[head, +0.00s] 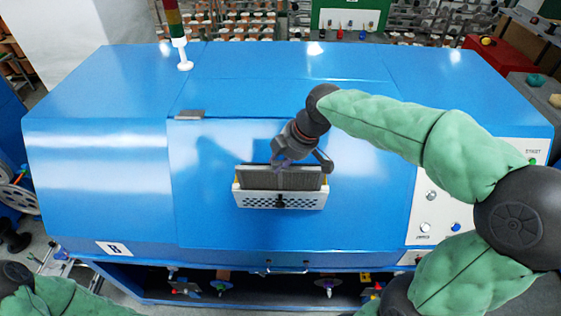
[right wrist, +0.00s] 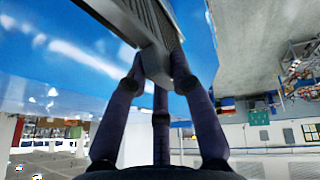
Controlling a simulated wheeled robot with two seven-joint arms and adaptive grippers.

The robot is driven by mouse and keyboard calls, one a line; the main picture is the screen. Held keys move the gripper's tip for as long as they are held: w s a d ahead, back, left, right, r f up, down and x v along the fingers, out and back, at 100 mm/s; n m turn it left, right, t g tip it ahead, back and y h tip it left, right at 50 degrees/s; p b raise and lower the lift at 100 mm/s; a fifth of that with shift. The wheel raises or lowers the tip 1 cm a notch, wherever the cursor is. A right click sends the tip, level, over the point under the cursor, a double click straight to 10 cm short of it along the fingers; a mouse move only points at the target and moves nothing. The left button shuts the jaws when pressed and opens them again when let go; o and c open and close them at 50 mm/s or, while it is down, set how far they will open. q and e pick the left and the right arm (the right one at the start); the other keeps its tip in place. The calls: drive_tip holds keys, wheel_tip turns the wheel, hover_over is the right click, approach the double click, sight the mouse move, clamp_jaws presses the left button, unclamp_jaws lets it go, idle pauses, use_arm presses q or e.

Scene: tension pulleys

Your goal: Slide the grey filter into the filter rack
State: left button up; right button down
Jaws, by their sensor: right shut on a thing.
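The grey filter (head: 283,178) is a flat ribbed panel at the front of the blue machine. Its lower part is hidden behind the white perforated front of the filter rack (head: 251,199), and its upper part stands above that front. I cannot tell how deep it sits. In the right wrist view the fingers close on the grey ribbed filter (right wrist: 150,22). My left gripper is out of view; only part of my left arm shows at the lower left.
The blue machine (head: 90,150) fills the middle. A signal tower (head: 176,25) stands on its top, and buttons sit on its right panel (head: 437,205). A handle (head: 287,271) and a dark opening with small parts lie below the rack.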

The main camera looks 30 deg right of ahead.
drive_tip(key=shift+s+a+r, duration=0.1)
drive_tip(key=shift+r, duration=0.45)
drive_tip(key=shift+s+r+p, duration=0.15)
drive_tip(key=shift+r+p, duration=0.4)
drive_tip(key=shift+r, duration=0.25)
drive_tip(key=shift+s+a+r, duration=0.15)
drive_tip(key=shift+a+r, duration=0.05)
drive_tip(key=shift+r, duration=0.55)
drive_tip(key=shift+s+a+r, duration=0.1)
drive_tip(key=shift+s+r, duration=0.1)
drive_tip(key=shift+r, duration=0.8)
drive_tip(key=shift+s+a+r, duration=0.1)
drive_tip(key=shift+s+r, duration=0.05)
drive_tip(key=shift+r, duration=0.8)
